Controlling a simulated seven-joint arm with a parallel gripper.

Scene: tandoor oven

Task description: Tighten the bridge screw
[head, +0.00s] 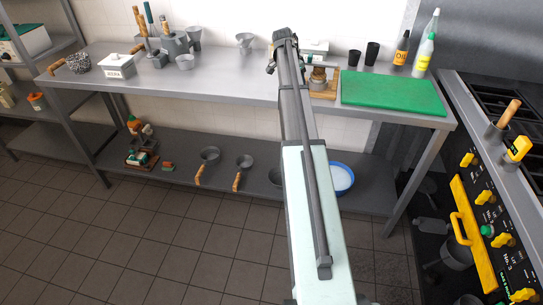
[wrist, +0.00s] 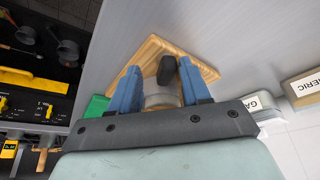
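In the wrist view, a small fixture (wrist: 162,97) with a pale grey round body shows between my fingers, and a black knob (wrist: 167,68) projects beyond it. I cannot tell which part is the bridge screw. A square wooden board (wrist: 150,50) lies under it on the counter; the board also shows in the head view (head: 330,92), with a metal device (head: 318,77) on it, partly behind my arm. My gripper (wrist: 160,85) has its two blue fingers apart, one on each side of the fixture. Contact cannot be made out. In the head view, my arm hides the fingertips.
A green cutting board (head: 393,94) lies right of the wooden board on the steel counter (head: 225,90). Two black cups (head: 363,55) and bottles (head: 402,48) stand behind. Left are a white labelled box (head: 116,66) and metal containers. A stove with yellow knobs (head: 484,197) stands right.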

